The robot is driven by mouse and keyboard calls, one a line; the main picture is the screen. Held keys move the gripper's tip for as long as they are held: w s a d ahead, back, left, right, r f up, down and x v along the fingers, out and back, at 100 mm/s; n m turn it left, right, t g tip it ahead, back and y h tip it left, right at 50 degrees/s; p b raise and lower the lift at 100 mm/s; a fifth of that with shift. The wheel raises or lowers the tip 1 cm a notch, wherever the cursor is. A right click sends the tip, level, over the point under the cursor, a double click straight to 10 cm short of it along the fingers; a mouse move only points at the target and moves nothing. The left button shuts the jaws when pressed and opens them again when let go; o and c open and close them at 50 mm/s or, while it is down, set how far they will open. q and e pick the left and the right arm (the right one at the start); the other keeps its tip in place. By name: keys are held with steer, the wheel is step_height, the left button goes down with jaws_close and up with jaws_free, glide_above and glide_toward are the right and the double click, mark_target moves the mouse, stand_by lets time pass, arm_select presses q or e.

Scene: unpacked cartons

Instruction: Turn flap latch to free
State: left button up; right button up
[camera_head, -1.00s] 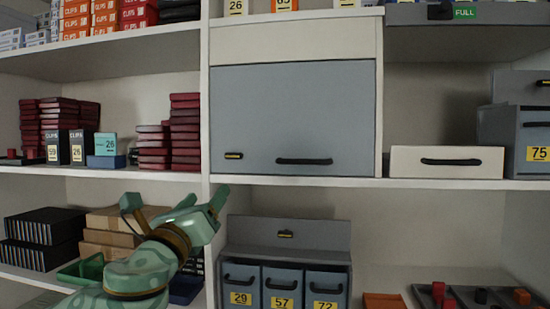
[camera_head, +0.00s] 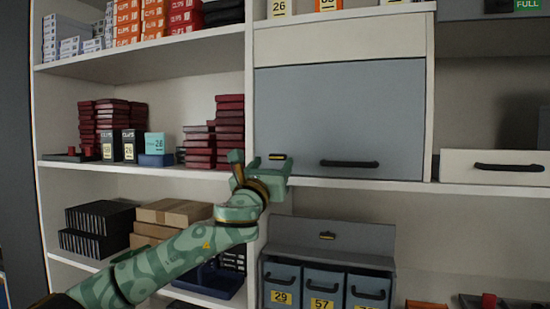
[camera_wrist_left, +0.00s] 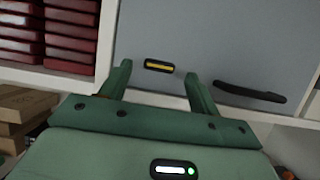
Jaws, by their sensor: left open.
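The flap latch (camera_head: 278,156) is a small dark bar with a yellow strip, low on the left of the grey flap (camera_head: 340,110). It lies horizontal. In the left wrist view the latch (camera_wrist_left: 159,65) shows between the two fingers, near their tips. My left gripper (camera_head: 260,167) is green and open, in front of the flap's lower left corner. In the left wrist view my left gripper (camera_wrist_left: 160,78) has a finger either side of the latch. I cannot tell whether they touch the flap. My right gripper is not in view.
A black flap handle (camera_head: 349,164) sits right of the latch. The shelf edge (camera_head: 330,185) runs just below the flap. Dark red boxes (camera_head: 229,130) are stacked to the left. A grey bin unit (camera_head: 330,237) with numbered drawers stands below.

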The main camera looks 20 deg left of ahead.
mark_target(276, 157)
arm_select(q)
steer(key=shift+x, duration=1.5)
steer(key=c, duration=1)
